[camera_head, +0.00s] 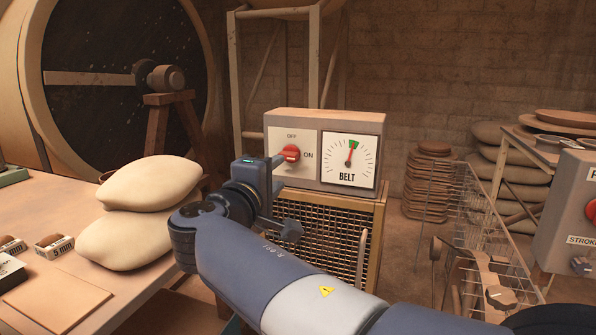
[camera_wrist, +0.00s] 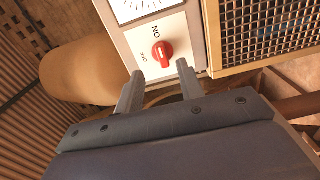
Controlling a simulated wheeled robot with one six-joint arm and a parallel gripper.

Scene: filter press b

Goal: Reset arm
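My gripper (camera_head: 284,196) is in front of the belt control box (camera_head: 312,118), with its fingers spread apart and nothing between them. In the wrist view its two fingers (camera_wrist: 160,86) point toward the box, just short of the red knob (camera_wrist: 163,54), with a visible gap. The red knob (camera_head: 291,153) sits on the white OFF/ON plate and appears turned toward ON. The BELT dial (camera_head: 350,160) beside it has its needle near the green band. My arm reaches in from the lower right of the head view.
Two pale sacks (camera_head: 150,184) lie stacked on the table (camera_head: 95,310) at the left, close to my arm. A mesh-fronted cabinet (camera_head: 378,240) stands under the box. A wire basket (camera_head: 478,215) and a grey STROKE panel (camera_head: 570,205) are at the right.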

